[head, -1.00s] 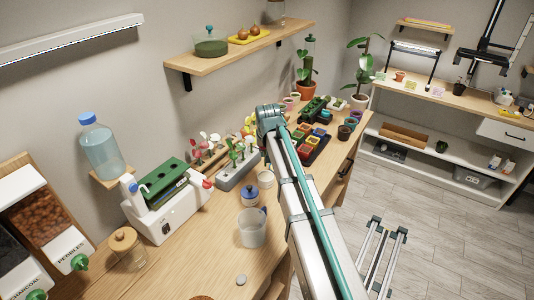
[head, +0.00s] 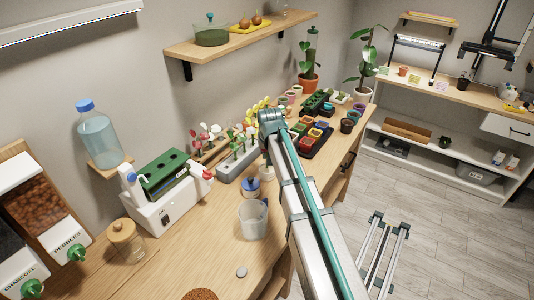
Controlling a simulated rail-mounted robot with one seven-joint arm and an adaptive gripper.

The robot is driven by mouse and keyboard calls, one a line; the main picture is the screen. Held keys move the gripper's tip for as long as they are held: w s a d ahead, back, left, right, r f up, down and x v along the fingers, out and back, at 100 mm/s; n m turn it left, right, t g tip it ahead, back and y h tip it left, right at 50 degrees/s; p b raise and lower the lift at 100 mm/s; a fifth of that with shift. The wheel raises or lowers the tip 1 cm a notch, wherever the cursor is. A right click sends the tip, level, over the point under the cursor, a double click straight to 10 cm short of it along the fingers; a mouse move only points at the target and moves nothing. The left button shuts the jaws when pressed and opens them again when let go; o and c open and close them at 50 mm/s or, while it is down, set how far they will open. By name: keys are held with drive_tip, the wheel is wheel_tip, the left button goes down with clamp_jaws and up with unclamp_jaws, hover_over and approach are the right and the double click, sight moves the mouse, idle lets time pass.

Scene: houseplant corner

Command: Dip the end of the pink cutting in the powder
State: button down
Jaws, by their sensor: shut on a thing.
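My gripper is not visible; my arm's links cover the middle of the bench and hide its end. Small cuttings with pink-red and white tops (head: 206,133) stand in a wooden rack at the back of the bench. More green and red cuttings (head: 236,138) stand in a grey holder (head: 227,170). I cannot tell which one is the pink cutting, or whether it is hidden behind my arm. A small white jar (head: 266,173) and a blue-lidded jar (head: 251,187) stand just left of my arm. I cannot make out the powder in either.
A clear beaker (head: 252,220) stands in front of the jars. A white machine with a green top (head: 167,190) and a cork-lidded glass jar (head: 125,240) stand left. A dark tray of coloured pots (head: 310,137) lies right of my arm. The front-left bench is mostly clear.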

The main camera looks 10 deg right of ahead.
drive_tip(key=shift+f, duration=0.65)
idle(1.8)
drive_tip(key=shift+r, duration=0.1)
drive_tip(key=shift+r+p, duration=1.7)
drive_tip(key=shift+r, duration=1.75)
